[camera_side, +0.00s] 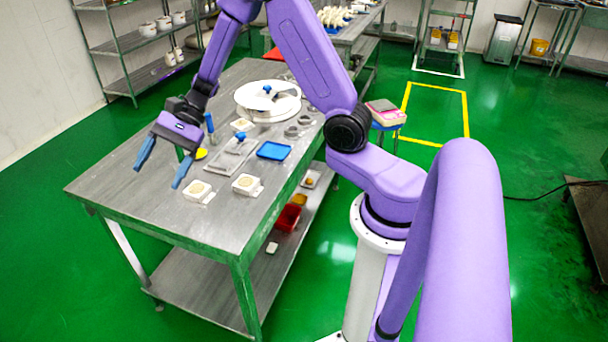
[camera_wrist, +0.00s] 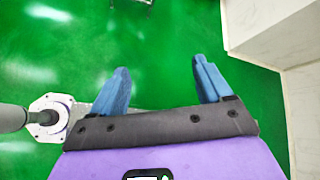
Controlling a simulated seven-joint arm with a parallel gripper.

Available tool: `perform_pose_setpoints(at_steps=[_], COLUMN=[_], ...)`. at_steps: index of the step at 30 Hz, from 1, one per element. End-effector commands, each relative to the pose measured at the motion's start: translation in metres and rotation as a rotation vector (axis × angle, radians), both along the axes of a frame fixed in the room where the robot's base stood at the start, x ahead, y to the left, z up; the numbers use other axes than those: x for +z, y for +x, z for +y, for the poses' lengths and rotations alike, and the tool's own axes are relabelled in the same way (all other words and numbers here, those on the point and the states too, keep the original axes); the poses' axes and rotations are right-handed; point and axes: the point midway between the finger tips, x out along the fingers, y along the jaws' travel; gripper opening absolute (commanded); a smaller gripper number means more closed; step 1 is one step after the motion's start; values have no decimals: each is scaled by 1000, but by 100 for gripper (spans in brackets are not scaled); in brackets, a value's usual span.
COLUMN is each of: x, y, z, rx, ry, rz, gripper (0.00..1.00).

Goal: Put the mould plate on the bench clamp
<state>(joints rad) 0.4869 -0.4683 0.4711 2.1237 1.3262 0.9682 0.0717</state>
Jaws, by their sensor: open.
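My gripper (camera_side: 160,174) is open and empty, with blue fingers apart above the left part of the steel bench (camera_side: 150,195). It also shows in the wrist view (camera_wrist: 160,68), with only green floor between the fingers. Several white square plates with round beige centres lie on the bench: one near the front edge (camera_side: 198,192), one to its right (camera_side: 247,185) and one farther back (camera_side: 242,125). I cannot tell which is the mould plate. A grey metal fixture (camera_side: 231,156) with a blue knob (camera_side: 241,137) lies right of my gripper; it may be the bench clamp.
A blue tray (camera_side: 274,150) lies right of the grey fixture. A large white round part (camera_side: 268,103) with a blue knob stands behind, with grey rings (camera_side: 298,127) beside it. A red bin (camera_side: 288,217) sits on the lower shelf. The bench's front left is clear.

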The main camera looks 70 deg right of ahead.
Motion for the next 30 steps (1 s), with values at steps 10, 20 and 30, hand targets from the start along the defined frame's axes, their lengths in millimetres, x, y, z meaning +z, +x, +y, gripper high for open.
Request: perform_pose_setpoints(at_steps=[10,20,30], x=[19,26,33], y=[-143,-246,-294], z=[44,17,-26], rx=[719,1353,1881], ry=[-233,-440,-621], rz=[-200,-481,-844], gripper=[78,78,78])
